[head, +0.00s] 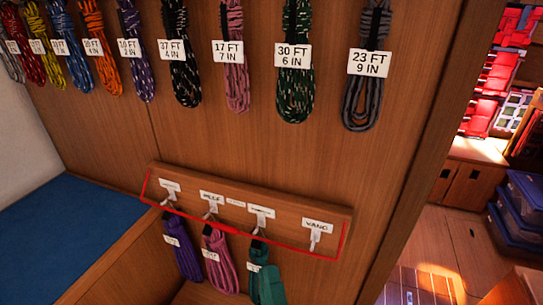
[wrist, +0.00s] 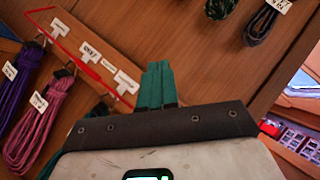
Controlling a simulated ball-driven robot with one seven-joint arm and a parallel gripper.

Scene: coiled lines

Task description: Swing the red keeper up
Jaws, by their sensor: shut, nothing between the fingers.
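The red keeper (head: 290,247) is a thin red bar with bent ends, on a wooden hook board (head: 335,213). In the head view its long bar runs low across the board, past the white hooks, with its ends rising at both sides. It also shows in the wrist view (wrist: 78,58). Purple (head: 182,254), pink (head: 218,262) and teal (head: 260,258) coils hang below the hooks; the hook under the VANG label (head: 317,226) is bare. My gripper (wrist: 157,66) shows in the wrist view, teal fingers shut and empty, right of the keeper; contact is unclear.
A row of labelled rope coils (head: 295,75) hangs above on the wooden wall. A blue cushion (head: 60,225) lies at the left. Blue bins (head: 520,205) and red items stand beyond the wall's edge at the right. The wall between the coils and the board is clear.

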